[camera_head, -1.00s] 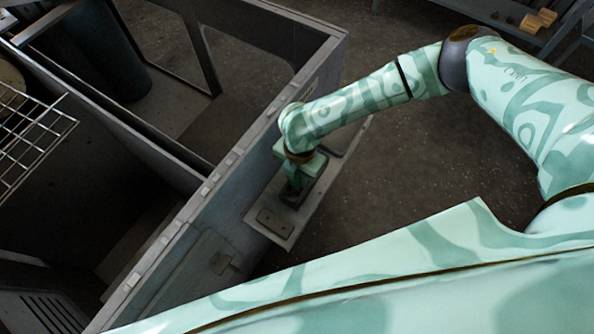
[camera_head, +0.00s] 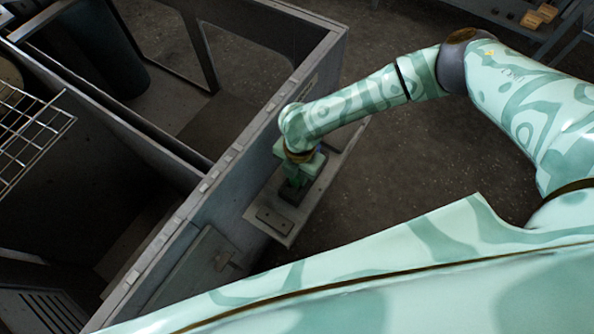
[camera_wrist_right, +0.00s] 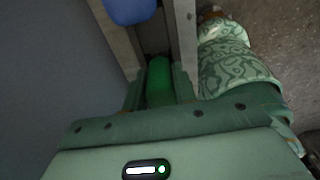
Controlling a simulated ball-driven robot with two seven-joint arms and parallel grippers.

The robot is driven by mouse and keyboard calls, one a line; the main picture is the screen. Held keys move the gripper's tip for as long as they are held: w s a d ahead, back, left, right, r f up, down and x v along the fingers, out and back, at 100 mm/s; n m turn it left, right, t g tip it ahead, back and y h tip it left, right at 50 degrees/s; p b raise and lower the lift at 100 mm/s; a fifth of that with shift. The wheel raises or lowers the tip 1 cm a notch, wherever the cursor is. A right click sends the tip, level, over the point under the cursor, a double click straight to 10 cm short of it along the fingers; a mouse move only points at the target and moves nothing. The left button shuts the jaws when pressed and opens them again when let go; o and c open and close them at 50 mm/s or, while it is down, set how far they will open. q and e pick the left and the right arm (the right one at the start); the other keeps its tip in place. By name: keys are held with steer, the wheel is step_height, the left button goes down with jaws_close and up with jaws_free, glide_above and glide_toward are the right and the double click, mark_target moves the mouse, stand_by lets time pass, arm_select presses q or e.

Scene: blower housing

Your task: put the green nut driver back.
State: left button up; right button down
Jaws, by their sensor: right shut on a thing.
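The green nut driver shows as a green rounded handle (camera_wrist_right: 159,78) between the fingers in the right wrist view. My right gripper (camera_wrist_right: 159,92) is shut on it. In the head view my right gripper (camera_head: 292,190) points down over the narrow ledge (camera_head: 272,222) on the outer side of the grey housing wall. The driver's lower end is hidden, so I cannot tell whether it sits in a hole or is clear of the ledge. My left gripper is not in view.
A blue rounded object (camera_wrist_right: 131,8) stands close beyond the gripper in the right wrist view. The housing wall (camera_head: 215,195) runs alongside the ledge. A wire rack (camera_head: 30,130) is at far left. Open floor (camera_head: 400,165) lies right of the ledge.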

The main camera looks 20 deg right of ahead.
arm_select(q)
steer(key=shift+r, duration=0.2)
arm_select(e)
steer(key=c, duration=0.6)
jaws_free()
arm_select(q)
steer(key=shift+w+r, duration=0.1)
arm_select(e)
steer(key=shift+r, duration=0.1)
step_height(320, 180, up, 8)
steer(key=p, duration=0.7)
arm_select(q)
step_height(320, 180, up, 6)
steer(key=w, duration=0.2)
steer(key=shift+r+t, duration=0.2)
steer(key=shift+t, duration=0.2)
